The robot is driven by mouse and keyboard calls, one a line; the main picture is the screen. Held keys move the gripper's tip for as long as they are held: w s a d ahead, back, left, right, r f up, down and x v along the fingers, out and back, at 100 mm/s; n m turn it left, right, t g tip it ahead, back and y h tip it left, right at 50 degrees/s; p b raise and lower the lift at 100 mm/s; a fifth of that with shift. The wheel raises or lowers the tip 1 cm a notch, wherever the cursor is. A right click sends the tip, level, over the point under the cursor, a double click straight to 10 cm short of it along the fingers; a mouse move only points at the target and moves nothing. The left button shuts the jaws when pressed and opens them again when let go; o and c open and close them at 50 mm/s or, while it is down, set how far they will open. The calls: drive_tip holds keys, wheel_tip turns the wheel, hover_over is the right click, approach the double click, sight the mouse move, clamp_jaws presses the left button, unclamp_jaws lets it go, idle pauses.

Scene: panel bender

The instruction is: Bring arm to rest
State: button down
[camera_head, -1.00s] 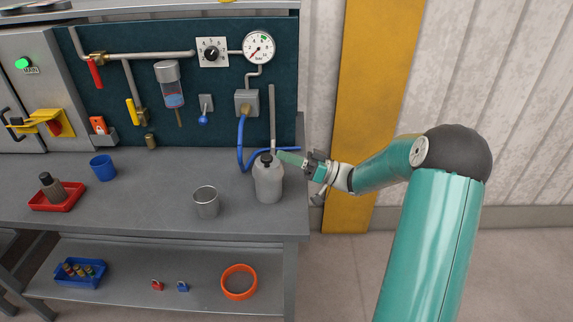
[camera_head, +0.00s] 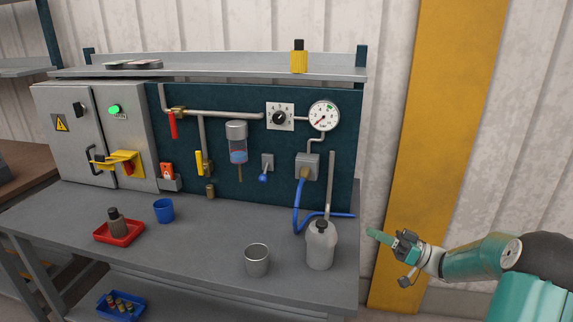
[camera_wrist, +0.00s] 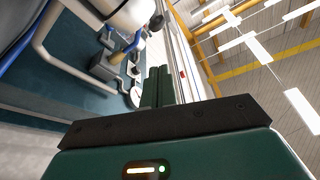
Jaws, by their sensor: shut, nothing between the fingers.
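My gripper (camera_head: 379,237) is at the right in the head view, just past the bench's right end. It points left toward the grey bottle with a black cap (camera_head: 321,245), with a visible gap between them. Its green fingers are together and hold nothing. In the wrist view the closed fingers (camera_wrist: 157,87) show at the centre, with the bench panel tilted to the left and the hall ceiling to the right. My arm reaches in from the lower right.
The grey workbench (camera_head: 205,255) carries a metal cup (camera_head: 257,261), a blue cup (camera_head: 163,211) and a red tray (camera_head: 119,231). A blue hose (camera_head: 297,212) hangs by the bottle. A yellow pillar (camera_head: 432,130) stands behind my arm. A yellow bottle (camera_head: 299,58) sits on the top shelf.

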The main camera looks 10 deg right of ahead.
drive_tip(key=s+a+r+m+g+h, duration=0.1)
drive_tip(key=s+a+g+h, duration=0.35)
drive_tip(key=a, duration=0.45)
drive_tip(key=s+a+r+m+g+h, duration=0.1)
drive_tip(key=s+a+g+h, duration=0.3)
drive_tip(key=a, duration=0.5)
drive_tip(key=s+r+m+t+h, duration=0.2)
drive_tip(key=s+h, duration=0.3)
drive_tip(key=s, duration=0.4)
drive_tip(key=s+r+m+t+h, duration=0.1)
drive_tip(key=s+r+m+h, duration=0.1)
drive_tip(key=s+h, duration=0.3)
drive_tip(key=shift+s+a+r+m+t, duration=0.3)
drive_tip(key=shift+s+m, duration=0.5)
drive_tip(key=shift+s, duration=1.35)
drive_tip(key=shift+d, duration=0.1)
